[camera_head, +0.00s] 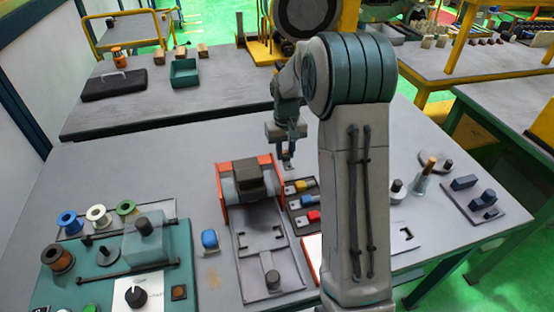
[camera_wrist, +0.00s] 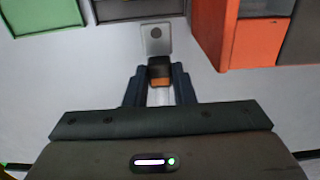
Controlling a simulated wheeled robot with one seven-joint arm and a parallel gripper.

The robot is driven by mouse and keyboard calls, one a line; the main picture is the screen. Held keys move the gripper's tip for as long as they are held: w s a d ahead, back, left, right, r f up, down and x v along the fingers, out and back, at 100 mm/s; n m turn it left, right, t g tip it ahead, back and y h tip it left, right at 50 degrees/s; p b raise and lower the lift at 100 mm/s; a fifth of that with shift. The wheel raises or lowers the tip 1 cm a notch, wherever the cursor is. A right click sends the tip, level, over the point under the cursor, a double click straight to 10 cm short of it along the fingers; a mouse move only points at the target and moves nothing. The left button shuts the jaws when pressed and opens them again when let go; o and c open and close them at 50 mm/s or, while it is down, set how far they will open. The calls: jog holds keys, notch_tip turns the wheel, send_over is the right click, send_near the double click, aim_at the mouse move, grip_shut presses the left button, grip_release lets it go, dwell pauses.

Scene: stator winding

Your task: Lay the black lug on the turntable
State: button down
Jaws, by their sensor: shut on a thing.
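My gripper (camera_head: 289,137) hangs above the far side of the near table, beside my arm's column. In the wrist view its dark fingers (camera_wrist: 160,88) are shut on the black lug (camera_wrist: 159,70). The lug has a black sleeve with an orange band, and a flat grey tab with a round hole points away from the gripper. In the head view the lug's tab (camera_head: 287,158) shows small below the fingers, held clear of the table.
A red-ended stator fixture (camera_head: 222,192) stands left of a dark tray (camera_head: 304,228) with yellow, red and blue lugs. A green bin (camera_head: 184,73) is on the far table.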

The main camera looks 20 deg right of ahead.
jog(key=shift+w+a+f, duration=0.55)
jog(key=shift+w+a, duration=0.15)
jog(key=shift+a+f, duration=0.1)
jog(key=shift+f, duration=0.15)
jog(key=shift+f+p, duration=0.45)
jog(key=shift+f, duration=1.4)
jog(key=shift+f, duration=0.2)
jog(key=c, duration=1.2)
grip_release()
jog(key=shift+r, duration=0.1)
